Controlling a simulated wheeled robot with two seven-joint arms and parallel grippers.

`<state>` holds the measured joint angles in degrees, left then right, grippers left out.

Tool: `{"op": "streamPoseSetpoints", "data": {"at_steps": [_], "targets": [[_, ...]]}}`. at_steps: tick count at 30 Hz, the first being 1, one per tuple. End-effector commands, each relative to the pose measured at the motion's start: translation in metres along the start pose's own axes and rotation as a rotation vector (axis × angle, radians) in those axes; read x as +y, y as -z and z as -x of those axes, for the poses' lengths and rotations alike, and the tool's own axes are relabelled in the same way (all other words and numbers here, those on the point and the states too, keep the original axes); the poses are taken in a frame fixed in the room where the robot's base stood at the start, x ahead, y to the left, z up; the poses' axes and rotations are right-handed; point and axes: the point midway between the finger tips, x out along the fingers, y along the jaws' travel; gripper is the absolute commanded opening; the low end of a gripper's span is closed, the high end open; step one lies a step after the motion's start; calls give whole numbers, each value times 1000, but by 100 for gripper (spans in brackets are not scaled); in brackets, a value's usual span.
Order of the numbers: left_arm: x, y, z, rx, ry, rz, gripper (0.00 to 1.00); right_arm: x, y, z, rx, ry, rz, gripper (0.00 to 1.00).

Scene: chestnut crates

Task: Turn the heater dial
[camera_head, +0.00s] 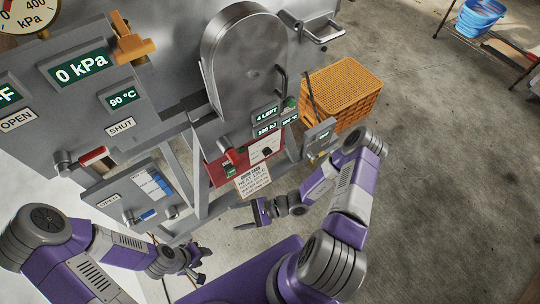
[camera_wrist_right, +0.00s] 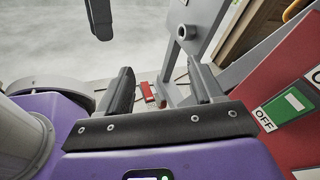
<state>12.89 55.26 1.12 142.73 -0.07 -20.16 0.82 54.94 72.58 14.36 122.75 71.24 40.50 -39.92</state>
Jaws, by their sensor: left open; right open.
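The red heater panel (camera_head: 216,173) stands below the steel vessel in the head view. A small dark knob on its pale plate looks like the heater dial (camera_head: 266,152). My right gripper (camera_head: 246,216) is open and empty, below and apart from the panel. In the right wrist view its two fingers (camera_wrist_right: 164,90) are spread with nothing held between them. The red panel (camera_wrist_right: 302,60) fills the right edge there, with a green switch and an OFF label; the dial does not show. My left gripper (camera_head: 195,265) is open, low in the head view, away from the panel.
A paper card (camera_head: 253,180) hangs below the red panel. Grey frame legs stand beside it. An orange crate stack (camera_head: 340,92) stands behind to the right. Grey cabinets with displays (camera_head: 83,67) fill the left. The floor (camera_head: 440,150) at right is largely clear.

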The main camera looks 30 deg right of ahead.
Motion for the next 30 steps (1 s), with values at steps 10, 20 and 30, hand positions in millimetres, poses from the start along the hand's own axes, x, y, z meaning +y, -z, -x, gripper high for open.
{"op": "streamPoseSetpoints", "data": {"at_steps": [10,20,30], "targets": [[-2,0,-4,1,0,0,43,-130,100,138,183,997,-106,66],[-4,1,-12,1,0,0,43,-158,123,160,246,1132,-103,66],[-9,1,-25,1,0,0,43,-198,134,141,246,1130,-104,66]]}}
